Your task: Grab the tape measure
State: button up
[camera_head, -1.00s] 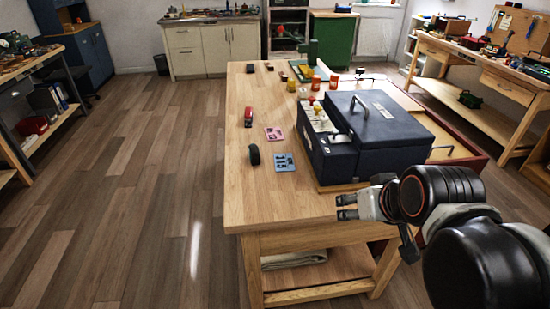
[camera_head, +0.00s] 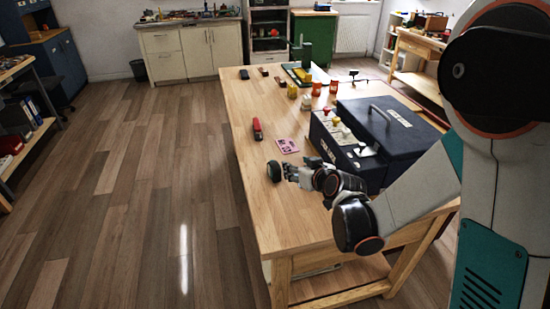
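A small black rounded object (camera_head: 274,171), which looks like the tape measure, stands on the wooden table near its left edge. My gripper (camera_head: 288,173) is just to the right of it, low over the tabletop, with its fingers pointing left towards it. The fingers look apart, with nothing between them. A small gap seems to remain between the fingertips and the black object; whether they touch is hard to tell at this size.
A large dark case (camera_head: 398,135) with a handle stands to the right of my gripper. A pink card (camera_head: 287,145) and a red object (camera_head: 257,129) lie behind the black object. Orange jars (camera_head: 316,88) stand farther back. The table's left edge is close by.

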aim_at(275, 164)
jog(key=shift+t, duration=0.3)
jog(key=x, duration=0.4)
jog(key=s+f+b+x, duration=0.1)
jog(key=x, duration=0.3)
jog(key=a+f+b+x, duration=0.1)
jog(key=x, duration=0.3)
jog(key=shift+f, duration=0.25)
jog(key=x, duration=0.1)
jog(key=b+x, duration=0.1)
jog(key=x, duration=0.1)
jog(key=a+b+x, duration=0.1)
jog(key=shift+f, duration=0.25)
jog(key=shift+w+a+f, duration=0.1)
jog(key=shift+w+a, duration=0.05)
jog(key=shift+w, duration=0.1)
grip_shut()
